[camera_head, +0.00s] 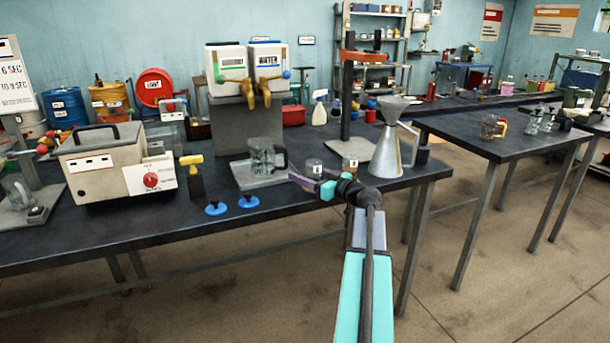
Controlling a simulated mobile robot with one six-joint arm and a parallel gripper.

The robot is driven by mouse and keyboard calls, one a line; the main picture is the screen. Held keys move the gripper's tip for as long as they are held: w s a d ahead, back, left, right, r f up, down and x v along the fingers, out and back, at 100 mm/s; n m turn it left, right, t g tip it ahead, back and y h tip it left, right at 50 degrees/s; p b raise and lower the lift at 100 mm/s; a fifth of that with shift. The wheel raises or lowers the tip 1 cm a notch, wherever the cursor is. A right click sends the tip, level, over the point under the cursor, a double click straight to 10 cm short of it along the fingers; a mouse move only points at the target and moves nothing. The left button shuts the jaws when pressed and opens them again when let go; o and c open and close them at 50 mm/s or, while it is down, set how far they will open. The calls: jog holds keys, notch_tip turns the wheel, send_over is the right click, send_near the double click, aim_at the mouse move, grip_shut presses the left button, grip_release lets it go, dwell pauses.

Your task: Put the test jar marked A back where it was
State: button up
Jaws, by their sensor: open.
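Two small labelled jars stand on the dark bench near its right end: a greyish left jar (314,168) and a right jar (350,163) with yellowish-brown contents. Their letters are too small to read, so I cannot tell which is A. My gripper (304,180) is open at the front of the bench, just in front of and below the left jar in the picture. I see nothing between its fingers. My wrist covers the bench below the right jar. Whether my gripper touches the left jar cannot be told.
A metal funnel-topped can (387,150) stands close right of the jars, with a tall red-topped stand (347,100) behind. A glass jug (263,158) sits on a grey plate to the left. Two blue discs (249,201) lie near the front edge.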

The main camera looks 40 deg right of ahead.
aim_at(320, 179)
jog(key=shift+r+p, duration=0.2)
jog(key=shift+p, duration=0.1)
jog(key=s, duration=0.4)
jog(key=s+b, duration=0.1)
jog(key=s, duration=0.7)
jog(key=shift+d+f+b, duration=0.1)
jog(key=shift+d+b, duration=0.25)
dwell(0.3)
